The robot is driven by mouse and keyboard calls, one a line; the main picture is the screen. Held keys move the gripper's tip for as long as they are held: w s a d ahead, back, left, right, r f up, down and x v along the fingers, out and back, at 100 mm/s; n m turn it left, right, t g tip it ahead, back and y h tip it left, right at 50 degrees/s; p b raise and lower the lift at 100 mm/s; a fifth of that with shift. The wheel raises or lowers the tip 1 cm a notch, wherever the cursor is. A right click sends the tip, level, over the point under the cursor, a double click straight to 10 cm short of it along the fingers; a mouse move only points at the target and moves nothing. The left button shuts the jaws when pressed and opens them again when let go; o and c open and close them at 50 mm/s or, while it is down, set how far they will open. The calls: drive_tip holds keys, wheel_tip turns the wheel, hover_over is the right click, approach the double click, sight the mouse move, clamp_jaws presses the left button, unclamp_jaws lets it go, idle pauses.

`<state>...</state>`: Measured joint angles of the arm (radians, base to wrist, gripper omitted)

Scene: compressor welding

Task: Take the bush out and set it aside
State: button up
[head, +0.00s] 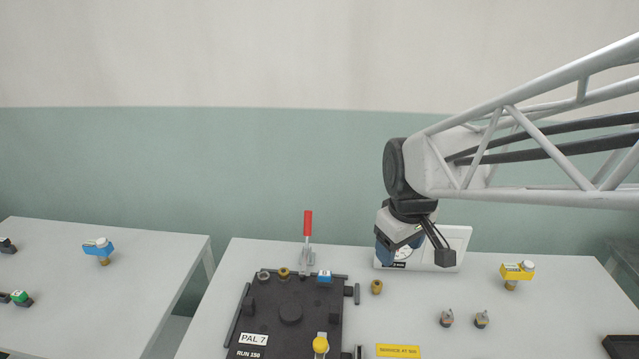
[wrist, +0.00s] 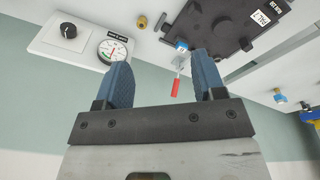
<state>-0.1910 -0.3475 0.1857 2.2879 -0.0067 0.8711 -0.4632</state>
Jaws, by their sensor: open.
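My gripper (head: 386,256) hangs above the back of the right-hand table, in front of a white gauge panel. In the wrist view its blue fingers (wrist: 165,62) are spread apart with nothing between them. A black pallet (head: 262,309) marked PAL 7 carries a brass bush (head: 283,272), a grey ring (head: 263,276) and a blue-topped piece (head: 324,277) along its back edge. A yellow-topped piece (head: 320,345) is at its front right. Another brass bush (head: 376,287) stands on the table right of the pallet, also visible in the wrist view (wrist: 142,22). I cannot tell which bush is meant.
A red-handled clamp (head: 307,225) stands upright behind the pallet. The gauge panel (head: 456,240) is at the back. Two small grey pieces (head: 446,318) (head: 482,319), a yellow-tagged piece (head: 517,272) and a yellow label (head: 398,351) are on the right. The left table (head: 150,262) holds several coloured pieces.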

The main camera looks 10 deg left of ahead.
drive_tip(key=w+a+f+n, duration=0.4)
drive_tip(key=w+a, duration=0.3)
drive_tip(key=n+g, duration=0.2)
drive_tip(key=n, duration=0.7)
hover_over(283, 271)
wheel_tip(283, 271, down, 14)
drive_tip(key=shift+s+d+f, duration=0.1)
drive_tip(key=shift+d+f, duration=0.05)
drive_tip(key=shift+f, duration=0.1)
drive_tip(key=shift+f, duration=3.9)
